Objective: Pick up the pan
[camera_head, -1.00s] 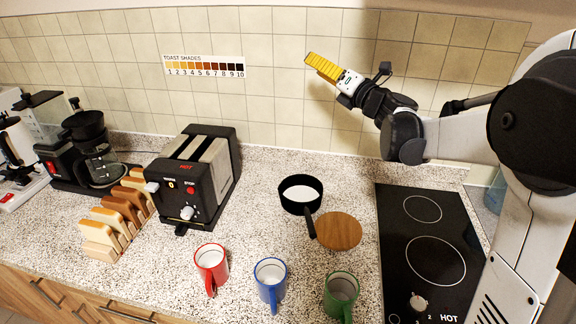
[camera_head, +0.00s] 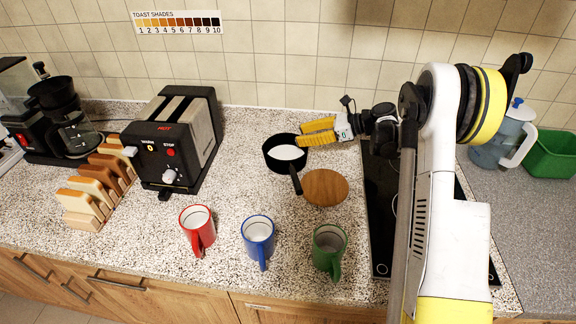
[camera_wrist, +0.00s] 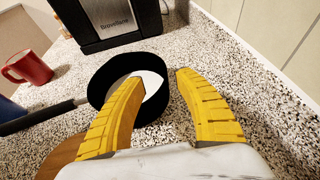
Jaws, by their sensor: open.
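A small black pan (camera_head: 271,158) with a pale inside stands on the speckled counter. Its dark handle (camera_head: 296,181) points toward the front, its end by a round wooden board (camera_head: 336,189). My gripper (camera_head: 301,132) is open, its yellow fingers at the right rear of the pan. In the wrist view the pan (camera_wrist: 101,84) lies ahead and to the left, and its handle (camera_wrist: 38,117) runs off to the left. There the left finger of my gripper (camera_wrist: 158,88) overlaps the pan's inside and the right finger is beyond its rim. I cannot tell whether the fingers touch it.
A black toaster (camera_head: 182,147) stands left of the pan. Red (camera_head: 198,232), blue (camera_head: 258,238) and green (camera_head: 329,247) mugs stand in front. The black hob (camera_head: 383,225) is at the right, partly behind my arm. The tiled wall is close behind.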

